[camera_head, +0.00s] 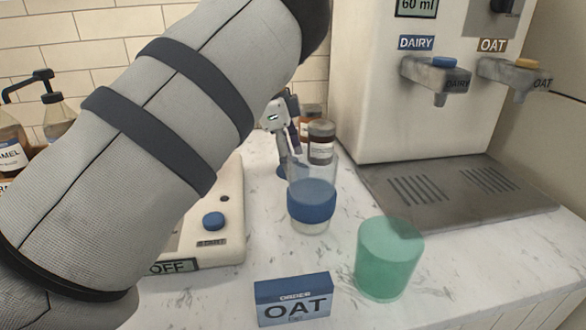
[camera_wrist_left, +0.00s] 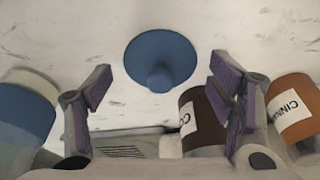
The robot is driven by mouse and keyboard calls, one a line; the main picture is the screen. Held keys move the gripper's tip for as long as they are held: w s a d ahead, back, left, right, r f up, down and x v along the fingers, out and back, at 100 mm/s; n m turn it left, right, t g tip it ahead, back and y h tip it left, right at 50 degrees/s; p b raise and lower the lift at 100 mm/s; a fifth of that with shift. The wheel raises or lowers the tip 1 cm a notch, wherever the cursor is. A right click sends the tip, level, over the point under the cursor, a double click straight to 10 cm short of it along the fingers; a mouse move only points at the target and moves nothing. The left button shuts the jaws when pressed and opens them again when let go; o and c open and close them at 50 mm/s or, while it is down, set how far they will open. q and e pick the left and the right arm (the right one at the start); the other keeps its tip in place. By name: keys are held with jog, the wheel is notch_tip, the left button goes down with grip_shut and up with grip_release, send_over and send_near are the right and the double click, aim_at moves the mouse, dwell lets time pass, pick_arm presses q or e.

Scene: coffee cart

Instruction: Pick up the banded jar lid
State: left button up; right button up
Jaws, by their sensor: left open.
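The blue round lid with a knob (camera_wrist_left: 160,58) lies on the marble counter in the left wrist view. In the head view only a blue sliver of it (camera_head: 282,171) shows behind the clear jar with a blue band (camera_head: 312,200). That jar also shows at the left edge of the left wrist view (camera_wrist_left: 25,110). My left gripper (camera_head: 287,143) is above the lid, partly hidden in the head view. In the left wrist view its purple-padded fingers (camera_wrist_left: 161,86) are open and empty, with the lid showing between and beyond them. My right gripper is not in view.
A dark-labelled jar (camera_wrist_left: 203,120) and a cinnamon jar (camera_wrist_left: 293,108) stand close by the right finger. A green cup (camera_head: 389,258) and an OAT box (camera_head: 293,299) stand in front. The milk dispenser (camera_head: 400,120) is at right; a START button (camera_head: 213,221) is at left.

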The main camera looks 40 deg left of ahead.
pick_arm(q)
jog(key=c, duration=1.4)
jog(key=shift+s, duration=0.1)
jog(key=shift+c, duration=0.3)
jog(key=shift+s, duration=0.1)
